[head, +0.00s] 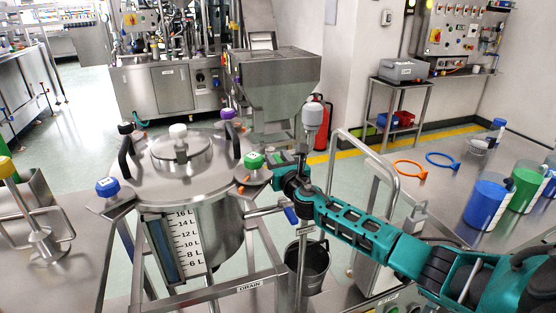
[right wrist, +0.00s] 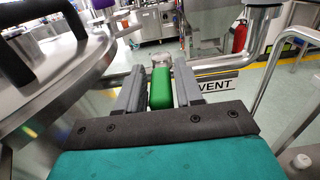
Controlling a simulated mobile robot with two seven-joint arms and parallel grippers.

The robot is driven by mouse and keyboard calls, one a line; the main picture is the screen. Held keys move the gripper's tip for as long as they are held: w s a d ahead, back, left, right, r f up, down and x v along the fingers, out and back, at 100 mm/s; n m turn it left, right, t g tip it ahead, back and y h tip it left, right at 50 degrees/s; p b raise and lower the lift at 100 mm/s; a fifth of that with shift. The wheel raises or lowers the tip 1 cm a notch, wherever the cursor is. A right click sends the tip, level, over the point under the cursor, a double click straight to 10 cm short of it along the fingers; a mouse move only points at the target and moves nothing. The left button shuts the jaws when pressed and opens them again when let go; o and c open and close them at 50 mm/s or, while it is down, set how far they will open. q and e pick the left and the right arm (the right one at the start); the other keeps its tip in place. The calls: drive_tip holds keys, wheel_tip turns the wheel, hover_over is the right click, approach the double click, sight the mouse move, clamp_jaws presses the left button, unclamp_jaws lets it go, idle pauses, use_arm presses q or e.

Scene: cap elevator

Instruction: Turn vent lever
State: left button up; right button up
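The vent lever's green handle (right wrist: 161,90) shows in the right wrist view, beside the tank and just left of a label reading VENT (right wrist: 214,85). My right gripper (head: 284,166) is at the right side of the steel tank (head: 216,238). In the right wrist view, its two grey fingers (right wrist: 160,78) stand on either side of the green handle, with narrow gaps seeming to show. Whether either finger touches the handle is hard to tell. In the head view my gripper and arm largely cover the lever. My left gripper is not in view.
The tank's lid carries black handles and coloured knobs, including a green knob (head: 255,160) close to my right gripper. A bent steel rail (head: 385,160) stands behind my right forearm. A bucket (head: 307,268) hangs below. Blue (head: 484,203) and green (head: 524,187) jugs stand on the right bench.

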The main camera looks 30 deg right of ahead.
drive_tip(key=c, duration=0.6)
clamp_jaws()
